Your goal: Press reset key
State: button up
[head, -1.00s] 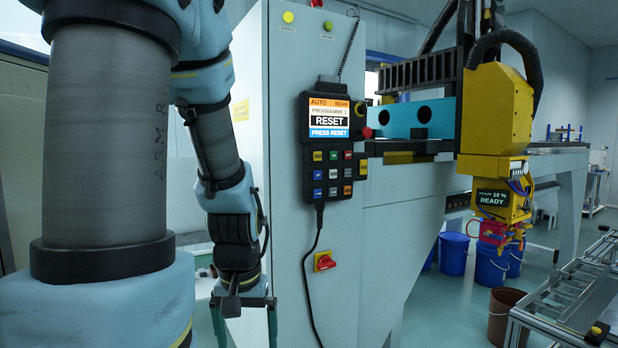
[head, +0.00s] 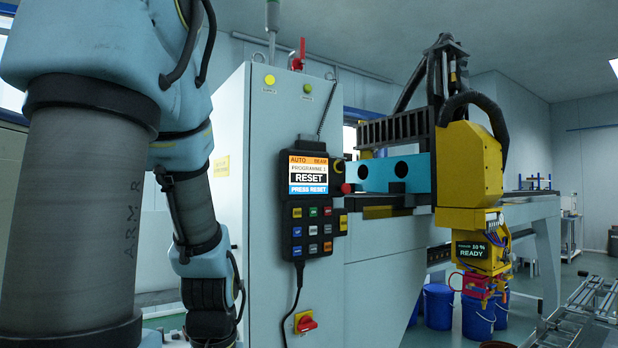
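The black control pendant (head: 309,210) hangs on the front of the grey cabinet. Its screen (head: 308,175) reads AUTO, BEAM, PROGRAMME 1, RESET and PRESS RESET. Below the screen is a keypad (head: 312,230) with several small coloured keys; their labels are too small to read, so I cannot tell which one is the reset key. My arm comes down at the left, apart from the pendant. My gripper is below the picture's lower edge and does not show.
A red and yellow rotary switch (head: 305,321) sits below the pendant, with the pendant's cable (head: 298,285) beside it. A yellow machine head (head: 471,180) on a gantry stands at the right, above blue buckets (head: 438,305). Space in front of the pendant is clear.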

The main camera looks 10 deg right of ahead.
grip_shut()
dwell(0.9)
